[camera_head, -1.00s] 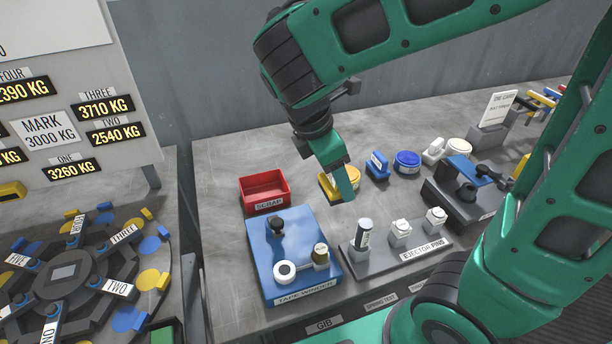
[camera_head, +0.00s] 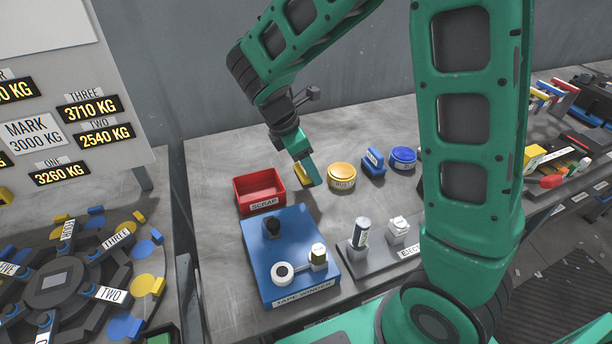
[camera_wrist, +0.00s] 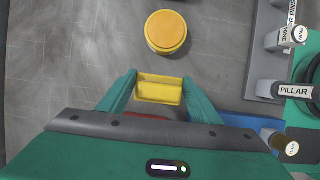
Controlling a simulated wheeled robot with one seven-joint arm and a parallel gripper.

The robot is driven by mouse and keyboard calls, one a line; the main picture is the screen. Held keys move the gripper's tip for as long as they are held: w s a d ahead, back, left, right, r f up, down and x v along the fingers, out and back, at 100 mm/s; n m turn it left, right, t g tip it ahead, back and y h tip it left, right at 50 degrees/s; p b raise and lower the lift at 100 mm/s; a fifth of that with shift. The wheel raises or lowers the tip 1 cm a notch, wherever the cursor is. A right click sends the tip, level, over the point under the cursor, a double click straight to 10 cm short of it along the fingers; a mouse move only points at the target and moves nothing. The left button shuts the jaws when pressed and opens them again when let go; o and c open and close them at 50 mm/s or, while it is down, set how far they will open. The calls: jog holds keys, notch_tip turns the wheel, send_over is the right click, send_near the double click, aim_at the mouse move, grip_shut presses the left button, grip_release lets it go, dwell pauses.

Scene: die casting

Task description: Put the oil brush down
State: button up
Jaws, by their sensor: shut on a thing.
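My gripper (camera_head: 308,174) is shut on a yellow block (camera_wrist: 160,88), seen between the two green fingers in the wrist view (camera_wrist: 160,80). I take it for the oil brush; no label on it is readable. In the head view the yellow brush (camera_head: 301,174) shows partly behind my fingers, between the red scrap bin and a yellow round tin (camera_head: 342,173). The tin (camera_wrist: 166,32) also shows beyond my fingers in the wrist view. I cannot tell whether the brush touches the table.
The red scrap bin (camera_head: 259,188) is left of my gripper. The blue tape winder (camera_head: 290,255) stands in front, the ejector pin stand (camera_head: 350,260) to its right. A blue block (camera_head: 373,162) and blue tin (camera_head: 403,158) stand right of the yellow tin. Grey table behind is bare.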

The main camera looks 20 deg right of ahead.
jog(key=shift+w+f, duration=0.1)
jog(key=shift+f, duration=1.95)
jog(key=shift+f, duration=0.1)
jog(key=o, duration=1)
jog(key=shift+c, duration=0.2)
jog(key=v, duration=1.2)
